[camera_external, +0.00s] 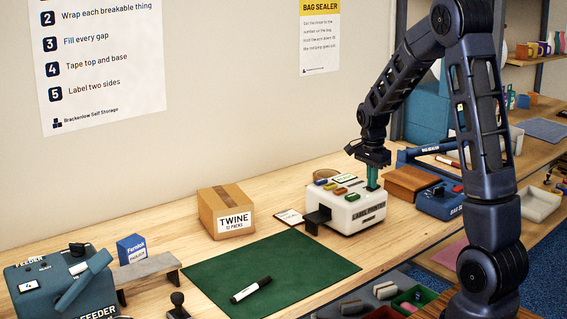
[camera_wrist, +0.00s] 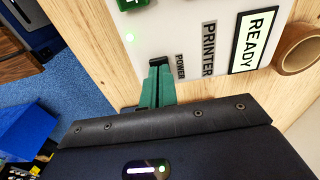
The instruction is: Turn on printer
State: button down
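The label printer (camera_external: 362,214) is a white box with coloured buttons on top, standing on the bench at mid right. In the wrist view its panel (camera_wrist: 185,18) shows the words POWER and PRINTER, a lit display (camera_wrist: 254,40) reading READY and a small glowing green light (camera_wrist: 130,38). My gripper (camera_external: 372,180) points down at the right end of the printer's top. In the wrist view its green fingers (camera_wrist: 157,68) are together, with their tips by the POWER label. A small dark part shows at the tips.
A brown tape roll (camera_wrist: 298,48) lies beside the printer. A blue bag sealer (camera_external: 440,200) and a brown block (camera_external: 410,183) stand to its right. A TWINE carton (camera_external: 226,211) stands to its left. The green mat (camera_external: 290,270) in front holds only a marker (camera_external: 250,290).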

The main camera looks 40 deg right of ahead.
notch_tip(320, 180, up, 14)
jog(key=a, duration=0.2)
jog(key=s+a+r+n+t, duration=0.1)
jog(key=s+a+r+n, duration=0.3)
jog(key=s, duration=0.3)
jog(key=s+a+r+n+t, duration=0.1)
jog(key=s+a+r+n, duration=0.2)
jog(key=s+a+n, duration=0.3)
jog(key=s+a+n+t, duration=0.1)
jog(key=s+n, duration=0.3)
jog(key=s, duration=0.4)
jog(key=s+a+f+n+t, duration=0.1)
jog(key=s+a+n, duration=0.3)
jog(key=s, duration=0.5)
jog(key=shift+a+f+t+y, duration=0.25)
jog(key=shift+a+t+y, duration=0.05)
jog(key=shift+y, duration=0.1)
jog(key=c, duration=2.1)
grip_release()
